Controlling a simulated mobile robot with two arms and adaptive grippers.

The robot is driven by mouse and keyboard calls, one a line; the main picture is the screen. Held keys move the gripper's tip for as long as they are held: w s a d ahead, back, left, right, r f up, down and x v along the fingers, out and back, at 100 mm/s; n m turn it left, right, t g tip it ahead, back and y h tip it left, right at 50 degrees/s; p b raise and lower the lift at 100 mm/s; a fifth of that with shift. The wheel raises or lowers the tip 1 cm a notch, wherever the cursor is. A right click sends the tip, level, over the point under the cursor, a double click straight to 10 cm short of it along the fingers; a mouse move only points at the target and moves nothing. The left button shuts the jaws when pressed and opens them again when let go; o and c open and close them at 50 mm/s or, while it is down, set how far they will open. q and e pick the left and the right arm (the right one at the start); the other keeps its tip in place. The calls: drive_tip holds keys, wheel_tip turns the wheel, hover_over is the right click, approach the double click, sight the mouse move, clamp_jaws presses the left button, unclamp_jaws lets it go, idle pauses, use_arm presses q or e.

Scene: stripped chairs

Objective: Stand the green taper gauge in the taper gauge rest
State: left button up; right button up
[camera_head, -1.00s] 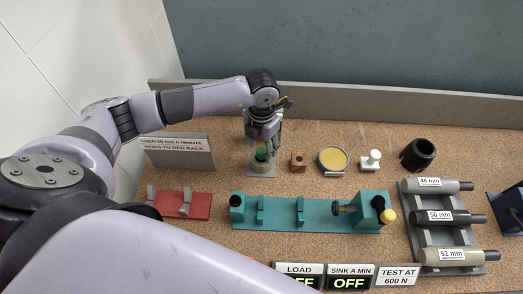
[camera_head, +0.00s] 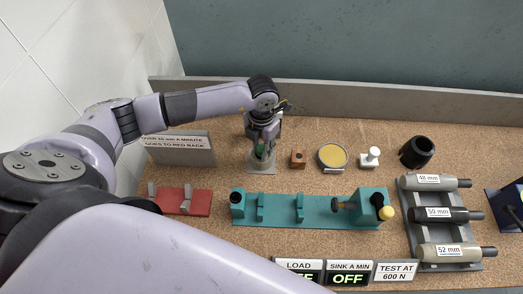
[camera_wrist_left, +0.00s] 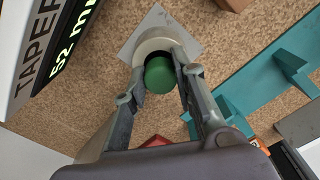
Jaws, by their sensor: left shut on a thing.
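The green taper gauge (camera_head: 260,151) is between the fingers of my left gripper (camera_head: 263,148), which is shut on it. In the left wrist view its round green end (camera_wrist_left: 160,75) shows between the two fingers (camera_wrist_left: 163,90). The taper gauge rest (camera_head: 262,167), a pale grey plate with a rounded holder, is directly below. In the left wrist view the holder (camera_wrist_left: 158,37) curves around the gauge's far side. The gauge's lower end is hidden, so I cannot tell whether it touches the rest's bottom. My right gripper is not in view.
A brown block (camera_head: 298,158), yellow-topped disc (camera_head: 333,157), white knob (camera_head: 370,157) and black ring (camera_head: 417,152) stand to the right. A teal fixture (camera_head: 325,212) and red rack (camera_head: 185,201) lie in front. A sign (camera_head: 180,150) stands left of the rest.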

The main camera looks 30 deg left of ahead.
sight(262, 148)
use_arm(q)
clamp_jaws()
drive_tip(key=shift+r, duration=0.15)
drive_tip(key=shift+r, duration=0.55)
wheel_tip(262, 148, up, 19)
drive_tip(key=b, duration=0.4)
drive_tip(key=shift+f, duration=0.15)
drive_tip(key=shift+o, duration=1.3)
unclamp_jaws()
clamp_jaws()
